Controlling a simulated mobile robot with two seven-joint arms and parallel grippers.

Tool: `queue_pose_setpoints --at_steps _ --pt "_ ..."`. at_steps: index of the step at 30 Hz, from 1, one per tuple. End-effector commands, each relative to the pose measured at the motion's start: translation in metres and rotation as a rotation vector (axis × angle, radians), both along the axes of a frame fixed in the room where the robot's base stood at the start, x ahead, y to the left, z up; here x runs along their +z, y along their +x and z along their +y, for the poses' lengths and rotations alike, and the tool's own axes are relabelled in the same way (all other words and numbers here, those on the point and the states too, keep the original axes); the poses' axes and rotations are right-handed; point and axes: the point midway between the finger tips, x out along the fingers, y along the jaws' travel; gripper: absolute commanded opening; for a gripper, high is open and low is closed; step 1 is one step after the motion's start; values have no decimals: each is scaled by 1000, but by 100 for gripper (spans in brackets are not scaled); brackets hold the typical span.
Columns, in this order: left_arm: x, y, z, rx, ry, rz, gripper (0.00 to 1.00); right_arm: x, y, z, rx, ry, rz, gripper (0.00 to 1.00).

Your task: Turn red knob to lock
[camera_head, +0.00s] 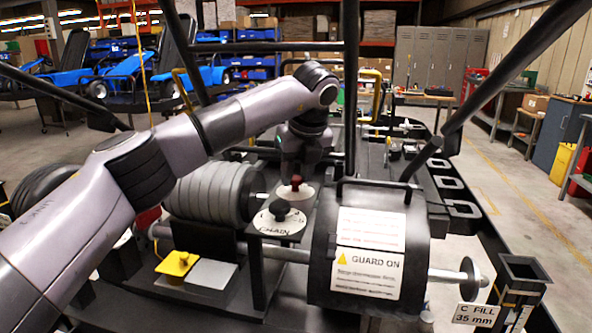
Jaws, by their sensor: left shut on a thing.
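The red knob (296,188) sits on a pale round plate (303,197) near the middle of the kart frame, behind a black knob. My left arm reaches in from the left and bends down over it. My left gripper (296,178) points down and is shut on the red knob from above. The fingertips are small and partly hidden, and any mark on the plate for lock is too small to read. My right gripper is out of view.
A black knob (279,208) on a white dial marked CHAIN stands just in front. A black drum guard (325,245) is to the right and grey discs (212,192) to the left. Black frame bars (351,90) rise close around the arm. A yellow block (178,263) sits lower left.

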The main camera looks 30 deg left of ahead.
Motion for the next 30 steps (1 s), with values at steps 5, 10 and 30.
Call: queue_pose_setpoints --at_steps 5,10,30 --pt "1 1 -1 80 0 -2 3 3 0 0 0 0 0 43" --pt "1 1 0 124 0 -2 3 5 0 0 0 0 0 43" --pt "1 1 0 141 0 -2 59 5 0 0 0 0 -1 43"
